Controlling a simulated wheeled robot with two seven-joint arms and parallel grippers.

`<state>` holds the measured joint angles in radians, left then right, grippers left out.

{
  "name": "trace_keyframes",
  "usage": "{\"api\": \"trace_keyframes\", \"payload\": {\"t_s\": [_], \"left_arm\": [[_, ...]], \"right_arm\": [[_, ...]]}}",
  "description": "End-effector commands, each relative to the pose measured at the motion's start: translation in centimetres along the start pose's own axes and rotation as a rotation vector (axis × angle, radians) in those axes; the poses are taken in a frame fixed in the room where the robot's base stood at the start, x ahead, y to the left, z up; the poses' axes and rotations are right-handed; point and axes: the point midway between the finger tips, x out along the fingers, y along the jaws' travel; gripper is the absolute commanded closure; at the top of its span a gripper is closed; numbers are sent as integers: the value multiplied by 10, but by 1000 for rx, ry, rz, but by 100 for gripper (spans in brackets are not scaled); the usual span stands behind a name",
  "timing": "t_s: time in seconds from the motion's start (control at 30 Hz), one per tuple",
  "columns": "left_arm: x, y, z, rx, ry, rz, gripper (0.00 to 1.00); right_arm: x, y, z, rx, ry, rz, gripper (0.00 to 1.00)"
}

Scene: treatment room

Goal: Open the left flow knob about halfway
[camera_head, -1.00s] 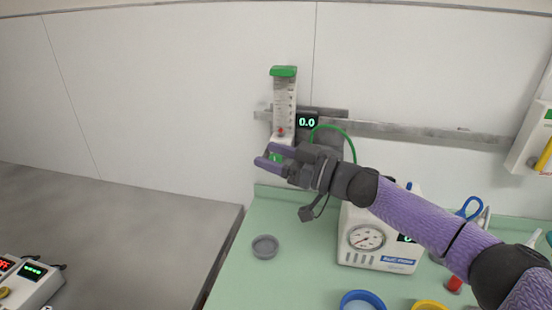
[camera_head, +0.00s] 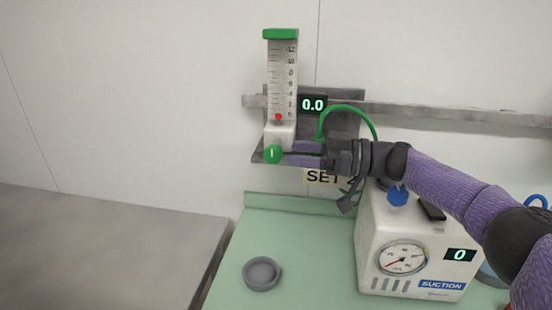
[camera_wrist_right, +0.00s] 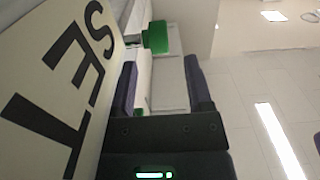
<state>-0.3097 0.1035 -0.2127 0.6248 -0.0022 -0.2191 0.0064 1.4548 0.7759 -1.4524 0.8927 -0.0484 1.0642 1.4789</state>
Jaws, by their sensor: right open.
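The flow knob (camera_head: 273,154) is a round green knob with a small white mark, at the foot of the clear flowmeter tube (camera_head: 280,80) in the head view. A red float (camera_head: 278,117) sits at the tube's bottom, and the display (camera_head: 313,104) reads 0.0. My right gripper (camera_head: 290,153) is open, its fingertips just right of the knob; I cannot tell if they touch it. In the right wrist view, a green part, probably the knob (camera_wrist_right: 155,37), shows past the tips of my open right gripper (camera_wrist_right: 160,63). My left gripper is out of view.
A grey wall rail (camera_head: 440,110) carries the flowmeter. A green hose (camera_head: 352,110) arches above my right wrist. A SET label (camera_head: 318,176) is below it. The suction unit (camera_head: 405,240) stands on the green counter (camera_head: 310,270), with a grey round dish (camera_head: 262,273) to its left.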

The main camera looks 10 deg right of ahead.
Motion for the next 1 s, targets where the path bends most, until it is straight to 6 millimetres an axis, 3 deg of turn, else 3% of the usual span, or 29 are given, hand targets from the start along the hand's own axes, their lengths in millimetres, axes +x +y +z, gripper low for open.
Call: {"api": "trace_keyframes", "payload": {"t_s": [0.1,0.2,0.53,0.83,1.0], "left_arm": [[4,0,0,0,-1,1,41],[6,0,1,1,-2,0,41],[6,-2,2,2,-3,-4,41],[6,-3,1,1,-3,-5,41],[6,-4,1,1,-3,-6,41]], "right_arm": [[27,0,0,-1,-1,-2,35],[41,0,0,0,-1,-1,35],[48,0,-1,0,-1,2,35],[48,0,-1,1,-2,0,97],[48,-1,0,1,-3,-2,100]]}}
